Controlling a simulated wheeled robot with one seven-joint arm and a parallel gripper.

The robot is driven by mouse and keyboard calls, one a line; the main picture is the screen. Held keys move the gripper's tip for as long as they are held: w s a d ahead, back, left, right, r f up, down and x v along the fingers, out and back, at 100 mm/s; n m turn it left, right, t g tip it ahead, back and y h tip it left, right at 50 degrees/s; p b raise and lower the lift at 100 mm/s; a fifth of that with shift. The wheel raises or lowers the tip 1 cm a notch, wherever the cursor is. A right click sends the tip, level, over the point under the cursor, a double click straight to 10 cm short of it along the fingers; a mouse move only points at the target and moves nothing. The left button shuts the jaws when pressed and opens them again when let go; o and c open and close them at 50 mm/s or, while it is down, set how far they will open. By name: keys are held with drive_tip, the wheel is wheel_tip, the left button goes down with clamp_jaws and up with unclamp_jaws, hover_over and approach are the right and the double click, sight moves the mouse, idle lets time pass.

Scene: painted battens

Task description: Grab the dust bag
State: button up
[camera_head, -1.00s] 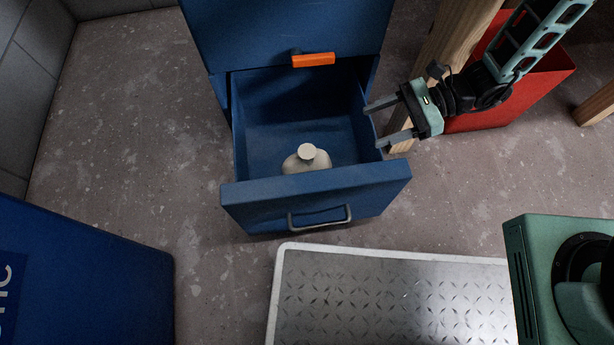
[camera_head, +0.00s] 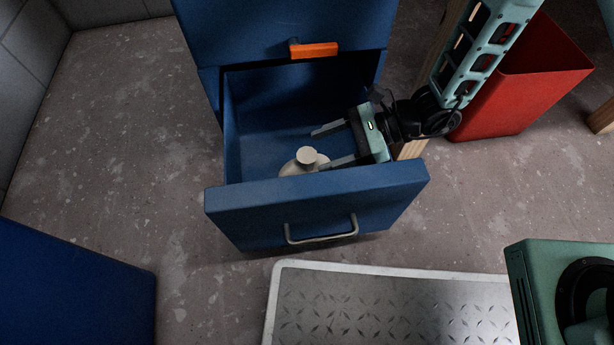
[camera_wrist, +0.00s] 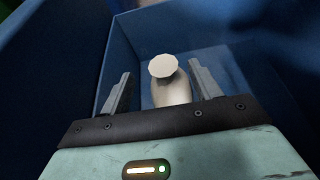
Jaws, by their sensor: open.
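The dust bag (camera_head: 303,162) is a pale beige pouch with a round, flat-topped neck. It stands inside the open blue drawer (camera_head: 316,205), near the front panel, which hides its lower part in the head view. My gripper (camera_head: 316,150) is over the drawer, to the right of the bag, with its fingers pointing left. It is open and empty. In the wrist view, the dust bag (camera_wrist: 172,82) shows between and beyond the two fingertips of my gripper (camera_wrist: 160,72). I cannot tell whether either finger touches it.
The drawer's walls surround the bag closely at the front. An orange handle (camera_head: 314,50) juts from the cabinet above. A red bin (camera_head: 525,95) stands behind my arm at right. A metal tread plate (camera_head: 390,310) lies in front.

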sight(309, 155)
drive_tip(key=a+b, duration=0.1)
drive_tip(key=a+f+b, duration=0.2)
drive_tip(key=shift+s+a+f+b, duration=0.1)
drive_tip(key=shift+s+f+b, duration=0.15)
drive_tip(key=shift+b, duration=0.1)
drive_tip(key=shift+s+a, duration=0.1)
drive_tip(key=shift+a, duration=0.45)
drive_tip(key=shift+c, duration=0.3)
drive_tip(key=shift+r, duration=0.1)
clamp_jaws()
